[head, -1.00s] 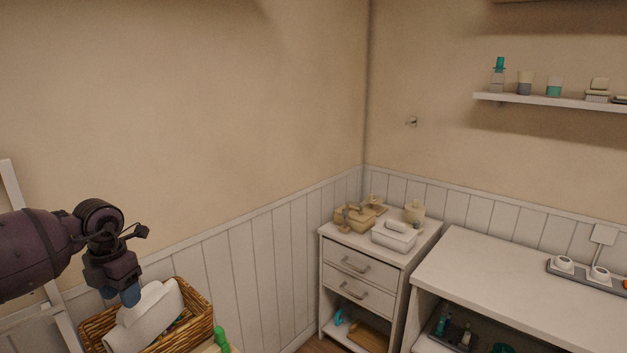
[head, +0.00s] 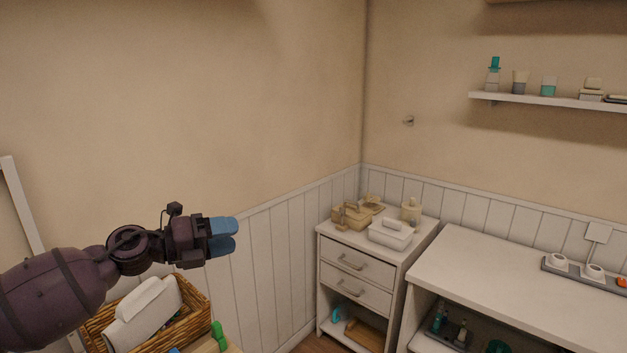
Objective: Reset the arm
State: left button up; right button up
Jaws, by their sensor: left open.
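My left arm comes in from the left in the head view. My left gripper (head: 224,236) has blue fingertips and points to the right, level, in front of the wall panelling. It is open and nothing shows between its fingers. It is above and to the right of a wicker basket (head: 196,296). A white folded cloth or towel roll (head: 146,312) lies in the basket, apart from the gripper. My right gripper is out of view.
A green item (head: 218,335) stands beside the basket. A white drawer cabinet (head: 356,268) carries boxes on top. A white counter (head: 500,275) holds a grey tray (head: 585,277). A wall shelf (head: 545,99) is at upper right. The air right of the gripper is clear.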

pick_arm(q)
jog(key=s+a+f+n+t+y, duration=0.3)
jog(key=s+f+n+t+y, duration=0.15)
jog(key=f+n, duration=0.65)
jog(key=s+a+f+n+t+y, duration=0.3)
jog(key=f+n+t+y, duration=0.3)
jog(key=n, duration=0.9)
jog(key=s+a+f+n+g+y, duration=0.2)
jog(key=s+f+n+g, duration=0.1)
jog(key=s+f, duration=0.7)
jog(key=s+a+f+n+g+y, duration=0.2)
jog(key=s+f+n, duration=0.3)
jog(key=s+f, duration=0.5)
jog(key=s+g+y, duration=0.1)
jog(key=s, duration=0.2)
jog(key=shift+s+a+n, duration=0.3)
jog(key=shift+s+a, duration=0.05)
jog(key=shift+a, duration=0.05)
